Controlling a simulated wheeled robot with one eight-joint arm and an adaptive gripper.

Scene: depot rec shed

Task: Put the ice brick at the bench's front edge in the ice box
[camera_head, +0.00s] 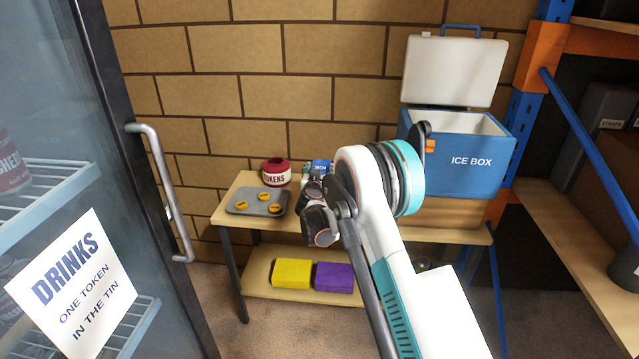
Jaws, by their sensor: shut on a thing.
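The blue ice box (458,165) stands at the right end of the bench, with its white lid (453,72) raised and its mouth open. My gripper (316,184) is left of the box, over the middle of the bench. It is shut on a small blue and white block with lettering, which looks like the ice brick (319,168). The dark gripper parts cover the lower part of this block, and the fingers' contact is not clear. My white arm crosses in front of the bench and the left side of the box.
A grey tray (240,207) with yellow tokens and a red tokens tin (276,172) stand on the bench's (238,186) left. A yellow block (292,273) and a purple block (334,277) lie on the lower shelf. A glass drinks fridge door (120,120) is at left, shelving (570,220) at right.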

